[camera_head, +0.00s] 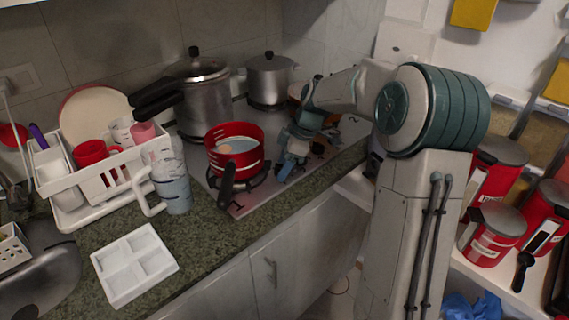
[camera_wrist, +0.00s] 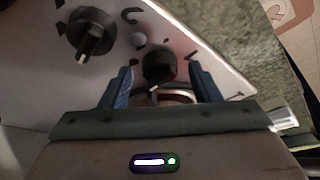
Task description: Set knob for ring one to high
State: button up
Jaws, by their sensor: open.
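The steel hob (camera_head: 240,203) has a dark "1" printed at its front left corner. In the wrist view, a black knob (camera_wrist: 159,66) sits between the two blue fingers of my gripper (camera_wrist: 160,76). The fingers are open, one on each side of it; I cannot tell whether they touch it. A second black knob (camera_wrist: 92,33) with a pale pointer mark is at upper left. Printed marks lie around both knobs, but I cannot read which ring each serves. In the head view my gripper (camera_head: 293,150) is low over the hob and hides much of the knob area.
A red pot (camera_head: 235,157) stands on the front-left burner, its black handle pointing forward. A steel pot (camera_head: 270,80) and a pressure cooker (camera_head: 200,95) stand behind. A dish rack (camera_head: 120,165), a pitcher (camera_head: 172,190) and a white tray (camera_head: 134,264) are at left.

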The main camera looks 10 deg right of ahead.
jog(key=c, duration=1)
jog(key=m+b, duration=0.1)
jog(key=m, duration=0.1)
jog(key=m+t+b, duration=0.1)
jog(key=m+b, duration=0.1)
jog(key=shift+s+a+t+h, duration=0.1)
jog(key=shift+s+t+h, duration=0.1)
jog(key=shift+t+h, duration=0.1)
jog(key=m, duration=0.3)
jog(key=m+t+h+b, duration=0.1)
jog(key=m, duration=0.1)
jog(key=shift+s+a+m+h, duration=0.1)
jog(key=shift+a+m+h, duration=0.05)
jog(key=shift+m+h, duration=0.2)
jog(key=o, duration=1)
